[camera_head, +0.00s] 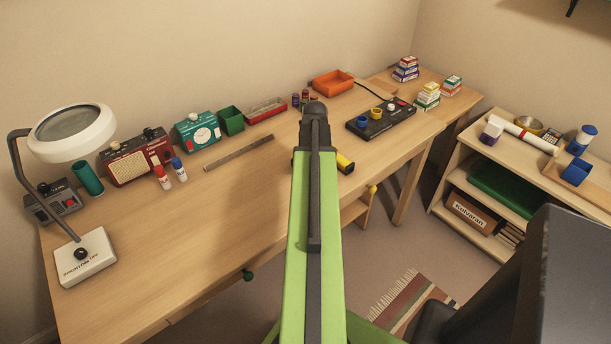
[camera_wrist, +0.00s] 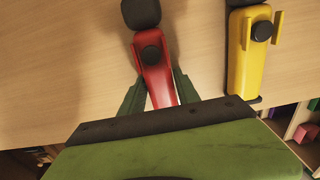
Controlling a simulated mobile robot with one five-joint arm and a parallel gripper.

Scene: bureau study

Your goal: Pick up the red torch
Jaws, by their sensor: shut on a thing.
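The red torch (camera_wrist: 156,72) shows in the wrist view, with a dark rounded head at the top and a black round knob on its body. My gripper (camera_wrist: 160,88) has one green finger on each side of the torch's lower body and is shut on it. The torch appears close to the desk top; I cannot tell whether it touches it. In the head view my own arm hides the torch and the fingers.
A yellow torch (camera_wrist: 246,62) lies just right of the red one; it also shows in the head view (camera_head: 345,162), near the desk's front edge. A black control panel (camera_head: 381,121) stands to the right.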

